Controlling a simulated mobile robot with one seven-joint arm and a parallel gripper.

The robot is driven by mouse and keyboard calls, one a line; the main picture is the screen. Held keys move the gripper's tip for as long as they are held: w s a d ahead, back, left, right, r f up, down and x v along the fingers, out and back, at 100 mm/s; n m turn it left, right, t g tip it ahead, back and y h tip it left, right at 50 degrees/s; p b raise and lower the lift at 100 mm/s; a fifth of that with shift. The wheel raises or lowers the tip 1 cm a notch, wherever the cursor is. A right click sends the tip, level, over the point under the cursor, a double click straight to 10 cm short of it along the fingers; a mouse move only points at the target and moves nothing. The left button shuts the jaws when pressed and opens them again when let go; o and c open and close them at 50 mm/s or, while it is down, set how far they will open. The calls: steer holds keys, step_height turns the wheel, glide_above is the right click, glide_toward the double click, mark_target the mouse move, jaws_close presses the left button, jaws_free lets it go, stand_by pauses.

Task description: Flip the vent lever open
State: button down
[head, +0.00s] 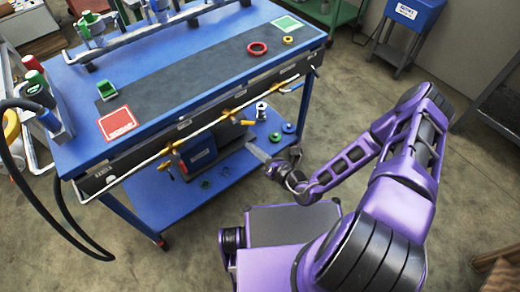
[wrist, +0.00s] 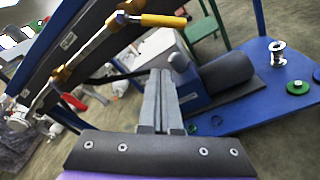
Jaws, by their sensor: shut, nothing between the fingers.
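A thin pipe (head: 150,158) with brass valve fittings runs along the front edge of the blue cart. In the wrist view a lever with a yellow handle (wrist: 163,20) sticks out to the right from a fitting at the upper end of the pipe (wrist: 95,50). I take it for the vent lever, though no label is readable. My gripper (head: 253,149) is in front of the cart, below the pipe. In the wrist view its fingers (wrist: 160,80) are together and empty, below the yellow handle and apart from it.
A dark cylindrical pump (wrist: 228,72) sits on the cart's lower blue shelf, beyond my fingers. A metal flanged piece (wrist: 277,52) and green rings (wrist: 297,87) lie on that shelf. The cart top (head: 190,75) is above my gripper. Open floor (head: 360,115) lies to the right.

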mark_target(244, 122)
steer(key=shift+w+a+r+b, duration=0.15)
steer(key=shift+w+r, duration=0.25)
steer(key=shift+w, duration=0.45)
steer(key=shift+w+a+r+b, duration=0.15)
steer(key=shift+w+r, duration=0.25)
steer(key=shift+w, duration=0.5)
steer(key=shift+w+a+r, duration=0.25)
steer(key=shift+w+r, duration=0.15)
steer(key=shift+w, duration=0.45)
